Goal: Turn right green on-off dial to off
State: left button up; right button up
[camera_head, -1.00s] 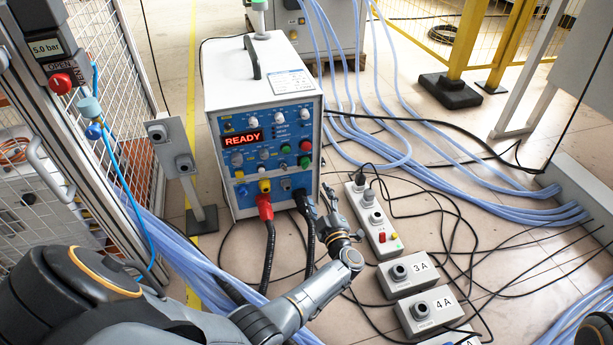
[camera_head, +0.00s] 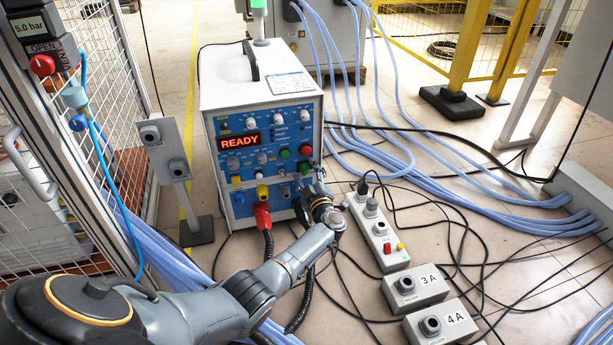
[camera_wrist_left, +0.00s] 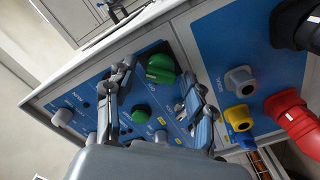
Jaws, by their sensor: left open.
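The heater unit (camera_head: 262,85) has a blue front panel with a lit READY display (camera_head: 239,141). The right green dial (camera_head: 304,166) is low on the panel's right side, with another green dial (camera_head: 284,153) up and left of it. My left gripper (camera_head: 309,182) is open just in front of the panel, below the right green dial. In the left wrist view my left gripper (camera_wrist_left: 156,78) has its fingers on either side of the right green dial (camera_wrist_left: 160,68). I cannot tell whether they touch it. My right gripper is out of view.
Red (camera_head: 262,215) and yellow plugs sit low on the panel beside my left gripper. A switch strip (camera_head: 380,240) and boxes marked 3 A (camera_head: 415,288) and 4 A (camera_head: 440,325) lie on the floor to the right, among black cables. A mesh fence (camera_head: 100,90) stands at left.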

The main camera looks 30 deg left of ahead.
pick_arm(q)
jog(key=shift+c, duration=0.4)
grip_shut()
